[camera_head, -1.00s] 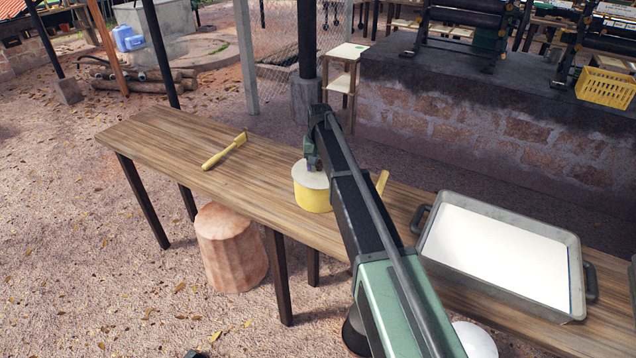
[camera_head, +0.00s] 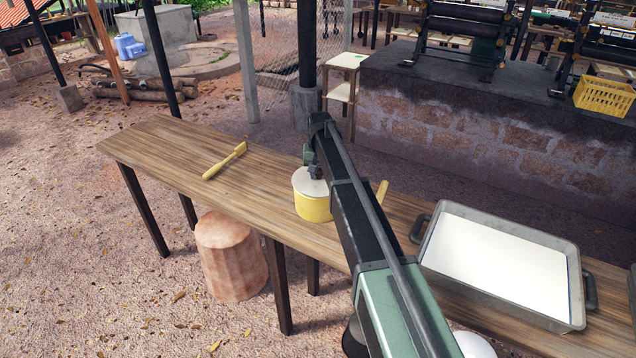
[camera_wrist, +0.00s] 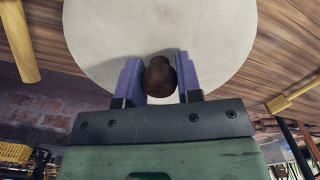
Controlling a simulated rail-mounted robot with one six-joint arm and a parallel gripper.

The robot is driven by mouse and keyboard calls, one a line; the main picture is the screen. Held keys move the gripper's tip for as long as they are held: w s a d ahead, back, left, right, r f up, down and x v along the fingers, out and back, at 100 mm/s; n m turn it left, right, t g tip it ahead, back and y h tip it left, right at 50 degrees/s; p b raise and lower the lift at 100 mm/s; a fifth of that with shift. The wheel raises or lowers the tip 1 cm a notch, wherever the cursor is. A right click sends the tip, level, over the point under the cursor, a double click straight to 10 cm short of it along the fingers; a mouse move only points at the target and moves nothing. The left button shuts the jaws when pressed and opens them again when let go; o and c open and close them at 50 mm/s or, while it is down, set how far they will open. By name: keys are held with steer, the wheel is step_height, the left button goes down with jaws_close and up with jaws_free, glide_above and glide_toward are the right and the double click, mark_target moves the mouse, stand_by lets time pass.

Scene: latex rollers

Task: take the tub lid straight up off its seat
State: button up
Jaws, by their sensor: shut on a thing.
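The yellow tub (camera_head: 313,207) stands upright on the wooden table, left of my arm. Its pale round lid (camera_head: 309,183) is on top of it in the head view; I cannot make out a gap between them. In the wrist view the lid (camera_wrist: 110,35) fills the upper middle, with a dark brown knob (camera_wrist: 159,76) at its near part. My gripper (camera_wrist: 159,82) is shut on this knob, one purple finger on each side. In the head view my gripper (camera_head: 312,172) is over the lid, and my arm hides part of the tub's surroundings.
A yellow handle (camera_head: 382,190) shows just right of my arm. A stone plinth stands behind.

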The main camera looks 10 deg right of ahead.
mark_target(319, 169)
steer(key=shift+r, duration=0.2)
steer(key=shift+r+p, duration=2.1)
steer(key=shift+p, duration=0.05)
